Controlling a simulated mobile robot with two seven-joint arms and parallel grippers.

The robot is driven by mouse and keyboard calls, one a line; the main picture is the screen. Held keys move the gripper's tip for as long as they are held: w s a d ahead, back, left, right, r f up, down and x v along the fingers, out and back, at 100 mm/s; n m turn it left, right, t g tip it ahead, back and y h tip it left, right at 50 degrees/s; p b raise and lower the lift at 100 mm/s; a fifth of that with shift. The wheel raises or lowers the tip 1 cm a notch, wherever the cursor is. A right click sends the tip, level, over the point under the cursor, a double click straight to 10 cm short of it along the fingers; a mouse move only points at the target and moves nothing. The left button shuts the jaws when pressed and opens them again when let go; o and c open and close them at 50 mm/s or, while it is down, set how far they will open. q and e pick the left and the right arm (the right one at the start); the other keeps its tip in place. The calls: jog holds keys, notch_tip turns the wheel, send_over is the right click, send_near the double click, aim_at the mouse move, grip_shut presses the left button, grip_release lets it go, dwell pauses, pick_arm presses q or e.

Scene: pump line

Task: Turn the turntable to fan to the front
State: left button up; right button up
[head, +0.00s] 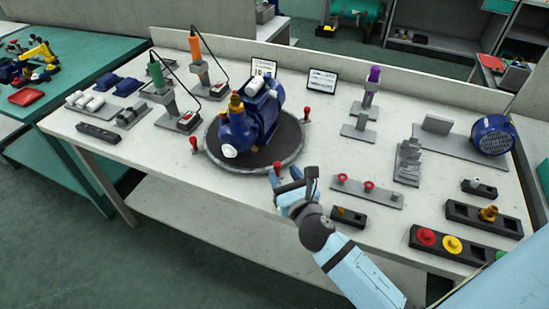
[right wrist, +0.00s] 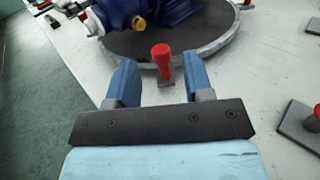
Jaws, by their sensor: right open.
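The round dark turntable (head: 285,145) with a light rim stands in the middle of the bench. A blue pump (head: 262,112) with brass fittings sits on it, its white-tipped end toward the front left. Red knobs stand at the rim: one left (head: 193,144), one right (head: 307,114), one at the front (head: 277,168). My right gripper (head: 279,181) is open at the front knob. In the right wrist view, that red knob (right wrist: 162,62) stands upright between the spread fingers (right wrist: 148,78), near their tips, with gaps visible. My left gripper is out of view.
A blue ribbed fan cover (head: 493,135) stands at the bench's right. A grey rack with red rings (head: 367,192) and a tray with red and yellow parts (head: 440,243) lie right of my arm. Two screwdriver stands (head: 200,75) are behind. The bench's front left is clear.

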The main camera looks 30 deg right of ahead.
aim_at(279, 167)
jog(key=w, duration=0.6)
jog(key=shift+w+d, duration=0.15)
jog(key=shift+d, duration=0.1)
jog(key=shift+c, duration=0.2)
grip_shut()
